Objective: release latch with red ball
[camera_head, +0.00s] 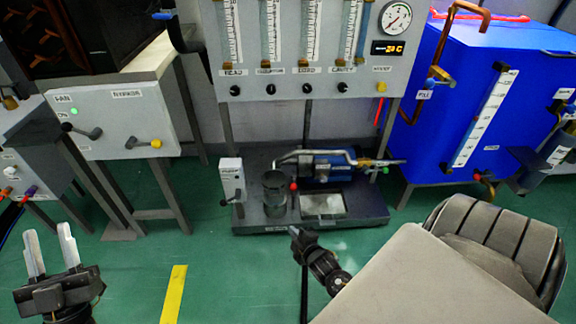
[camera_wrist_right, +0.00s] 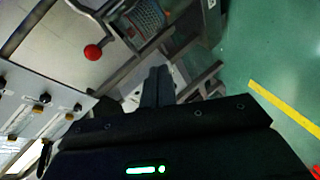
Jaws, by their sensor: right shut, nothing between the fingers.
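The red ball (camera_head: 294,187) is small in the head view, in front of the blue motor on the low dark bench, just right of a dark cylinder. In the right wrist view the red ball (camera_wrist_right: 93,52) is larger, up and left of my finger tips, and a thin bar passes near it. How the ball joins the latch is not clear. My right gripper (camera_head: 296,232) is below and in front of the bench, shut and empty; its closed fingers (camera_wrist_right: 158,72) are apart from the ball. My left gripper (camera_head: 48,230) is open and empty at the lower left.
The blue motor (camera_head: 328,168) and a labelled switch box (camera_head: 232,180) stand on the bench (camera_head: 360,213). A gauge panel (camera_head: 310,85) rises behind. A blue tank (camera_head: 480,100) is at right, a white control box (camera_head: 115,120) at left.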

